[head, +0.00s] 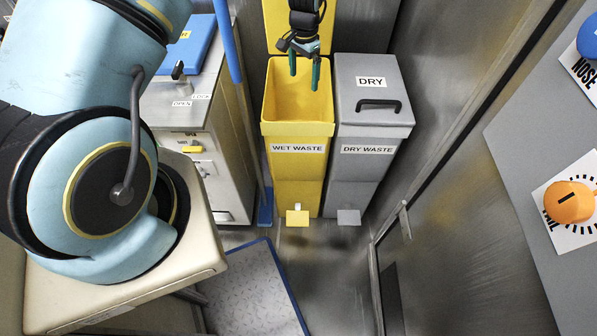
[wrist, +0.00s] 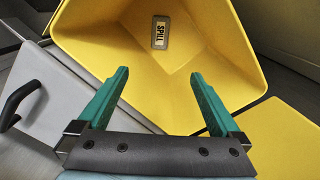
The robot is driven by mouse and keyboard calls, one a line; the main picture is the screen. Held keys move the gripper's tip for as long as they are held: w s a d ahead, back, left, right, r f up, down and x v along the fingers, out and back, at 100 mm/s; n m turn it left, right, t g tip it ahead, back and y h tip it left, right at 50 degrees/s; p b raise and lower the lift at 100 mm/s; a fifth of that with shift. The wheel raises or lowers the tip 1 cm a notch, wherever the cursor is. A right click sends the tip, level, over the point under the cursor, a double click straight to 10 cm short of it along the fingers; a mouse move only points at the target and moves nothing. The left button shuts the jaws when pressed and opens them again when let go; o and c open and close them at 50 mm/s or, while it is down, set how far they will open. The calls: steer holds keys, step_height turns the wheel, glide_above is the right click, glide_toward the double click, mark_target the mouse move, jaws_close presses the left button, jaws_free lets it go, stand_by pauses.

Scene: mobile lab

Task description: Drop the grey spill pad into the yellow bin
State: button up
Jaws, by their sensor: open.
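The yellow bin (head: 298,130), labelled WET WASTE, stands open in the head view with its lid raised against the wall behind it. My gripper (head: 305,68) is over the bin's mouth, fingers pointing down, open and empty. In the wrist view, the yellow bin (wrist: 120,70) fills the upper middle, and my gripper's green fingers (wrist: 155,105) are spread apart above its opening. The grey spill pad (wrist: 159,36), marked SPILL, lies inside the bin, apart from the fingers. In the head view the pad is hidden by the bin's walls.
A grey DRY WASTE bin (head: 371,130) with a closed, handled lid stands right beside the yellow bin. A cabinet (head: 190,110) is to the left. A blue-edged panel (head: 250,290) is in front near the floor. A wall panel with knobs (head: 540,150) is at right.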

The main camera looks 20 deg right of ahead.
step_height(320, 180, up, 9)
steer(key=b, duration=0.2)
steer(key=shift+f, duration=0.2)
